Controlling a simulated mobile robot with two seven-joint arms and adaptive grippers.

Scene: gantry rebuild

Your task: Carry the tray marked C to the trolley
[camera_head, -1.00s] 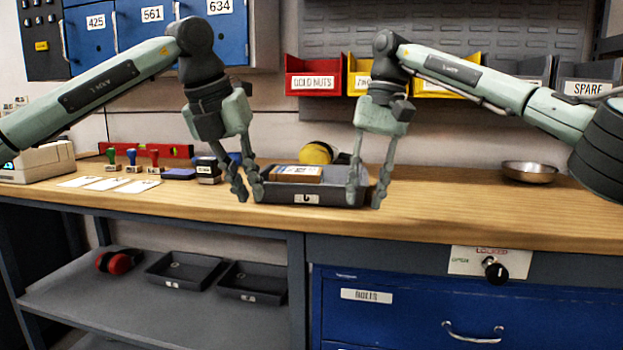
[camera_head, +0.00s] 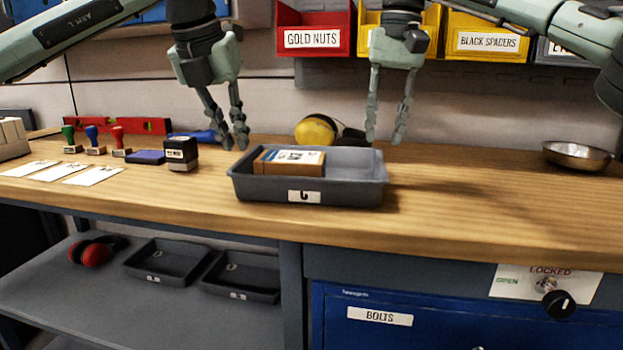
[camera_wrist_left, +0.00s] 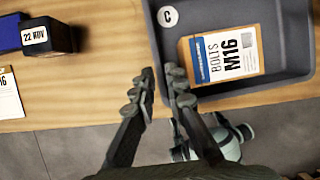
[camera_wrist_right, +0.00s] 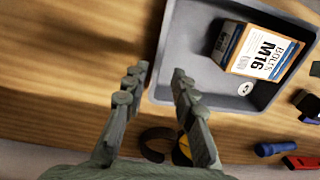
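The dark grey tray (camera_head: 345,194) sits on the wooden bench with a small label on its front. A round C sticker (camera_wrist_left: 167,16) shows inside it in the left wrist view. A box of M16 bolts (camera_head: 290,168) lies in its left part. My left gripper (camera_head: 236,143) is open and empty above the tray's left end; in the left wrist view its fingers (camera_wrist_left: 160,73) appear on either side of that wall. My right gripper (camera_head: 384,140) is open and empty above the right end, its fingers (camera_wrist_right: 161,70) likewise either side of the wall. No contact shows.
Stamps (camera_head: 92,140), a date stamp (camera_head: 180,153) and paper cards (camera_head: 60,172) lie left of the tray. Yellow ear defenders (camera_head: 316,130) are behind it. A metal bowl (camera_head: 577,155) stands far right, with clear bench between. Two similar trays (camera_head: 168,262) are on the lower shelf. No trolley shows.

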